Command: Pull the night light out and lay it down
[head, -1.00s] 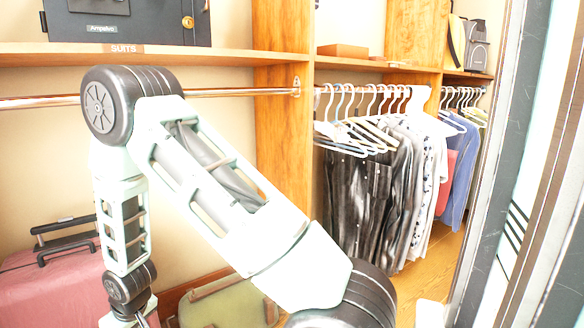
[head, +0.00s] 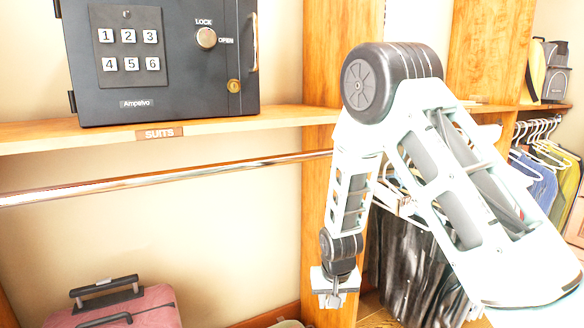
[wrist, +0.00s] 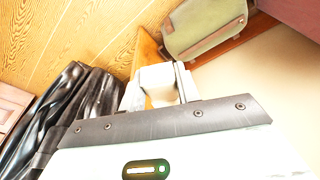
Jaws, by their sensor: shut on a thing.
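My gripper (head: 335,290) hangs below my arm, in front of the wooden upright. In the wrist view my gripper (wrist: 158,90) has its fingers closed around a small white block, which appears to be the night light (wrist: 157,76). The block is held off the floor, and no surface shows touching it. In the head view the held thing is too small to tell from the white finger parts. No wall socket shows in either view.
A black safe (head: 160,60) stands on the wooden shelf (head: 60,137) above a metal rail (head: 150,182). A pink suitcase (head: 115,308) is low at left. Dark clothes (wrist: 80,105) hang near the gripper. A green bag (wrist: 205,25) lies beyond it. Wooden floor (wrist: 60,30) shows clear.

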